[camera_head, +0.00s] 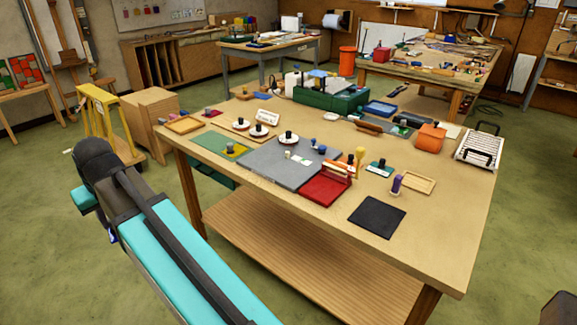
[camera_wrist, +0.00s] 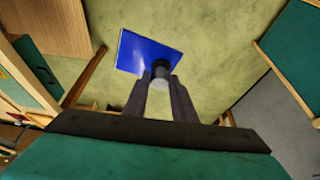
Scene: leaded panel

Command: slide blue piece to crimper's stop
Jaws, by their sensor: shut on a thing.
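My gripper (camera_wrist: 159,82) is shut on the dark, grey-ended knob of the blue piece (camera_wrist: 138,50) in the wrist view. The blue piece is a flat, glossy sheet with straight edges, held above the green floor. In the head view my arm reaches out to the left of the main table, and a small bit of blue (camera_head: 113,238) shows below its end. I cannot tell for sure which tool is the crimper. A green machine (camera_head: 313,97) stands at the table's back, and a red tray (camera_head: 318,191) with an orange-and-white part lies near the front.
The wooden worktable (camera_head: 440,245) carries a grey mat (camera_head: 265,165), a green board (camera_head: 212,146), a black mat (camera_head: 377,217), an orange box (camera_head: 431,137) and several small knobbed pieces. A yellow trolley (camera_head: 97,115) and wooden cabinet (camera_head: 150,110) stand left of it. The floor between is clear.

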